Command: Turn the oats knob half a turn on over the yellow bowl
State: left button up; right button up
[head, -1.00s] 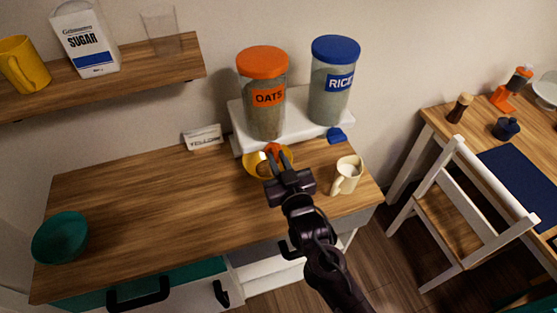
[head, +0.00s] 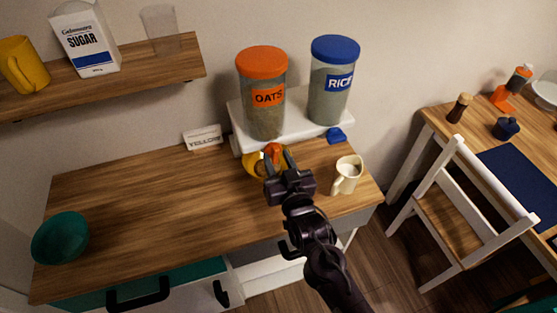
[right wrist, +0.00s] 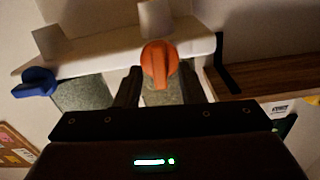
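The oats dispenser (head: 262,95) is a clear canister with an orange lid and an OATS label. Its orange knob (head: 272,150) sits low on the front, and it also shows in the right wrist view (right wrist: 159,62). The yellow bowl (head: 249,163) stands on the counter below the knob, partly hidden by my gripper. My right gripper (head: 278,160) is open in front of the knob. In the right wrist view its two fingers (right wrist: 160,88) stand on either side of the knob with gaps visible. My left gripper is not in view.
The rice dispenser (head: 330,85) with its blue knob (head: 336,135) stands to the right on the same white stand (head: 299,125). A cream mug (head: 347,175) is right of my gripper. A YELLOW card (head: 203,137) and a teal bowl (head: 60,238) are on the left. The counter's middle-left is clear.

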jog(key=shift+s, duration=0.1)
